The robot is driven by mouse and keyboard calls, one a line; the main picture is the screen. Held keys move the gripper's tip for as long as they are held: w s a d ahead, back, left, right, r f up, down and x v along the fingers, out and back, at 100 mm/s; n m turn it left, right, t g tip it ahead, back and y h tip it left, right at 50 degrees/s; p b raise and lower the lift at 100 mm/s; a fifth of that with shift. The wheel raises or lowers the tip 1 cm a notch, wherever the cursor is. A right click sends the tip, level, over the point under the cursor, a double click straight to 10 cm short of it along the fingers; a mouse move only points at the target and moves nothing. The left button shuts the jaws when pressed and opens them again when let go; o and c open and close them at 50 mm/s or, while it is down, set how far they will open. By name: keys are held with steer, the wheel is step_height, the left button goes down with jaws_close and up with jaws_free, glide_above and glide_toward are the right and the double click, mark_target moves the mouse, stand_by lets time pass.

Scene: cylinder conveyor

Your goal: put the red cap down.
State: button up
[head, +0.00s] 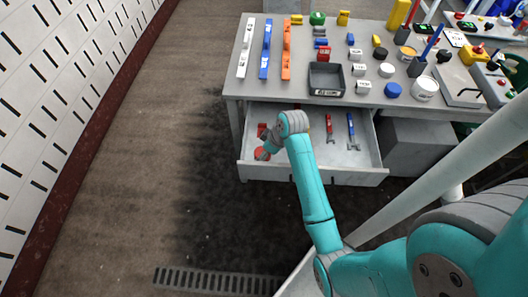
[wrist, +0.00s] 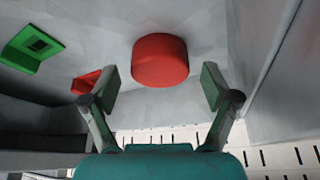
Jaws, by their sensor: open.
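The red cap (wrist: 160,60) is a short round cylinder lying in the open drawer, and appears to rest on the drawer's floor. In the wrist view it stands between and just beyond the fingertips of my gripper (wrist: 160,82), with a gap on each side. The fingers are spread and hold nothing. In the head view my gripper (head: 268,148) reaches down into the drawer's left end, and the red cap (head: 261,154) shows partly beside it.
The open drawer (head: 366,178) also holds a red wrench (head: 329,128) and a blue wrench (head: 351,131). A green piece (wrist: 32,47) and a red piece (wrist: 86,82) lie near the cap. The table above (head: 300,90) carries a grey bin (head: 326,78) and many small parts.

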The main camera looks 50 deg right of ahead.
steer(key=v, duration=1.1)
steer(key=shift+s+r, duration=0.1)
steer(key=shift+s, duration=0.05)
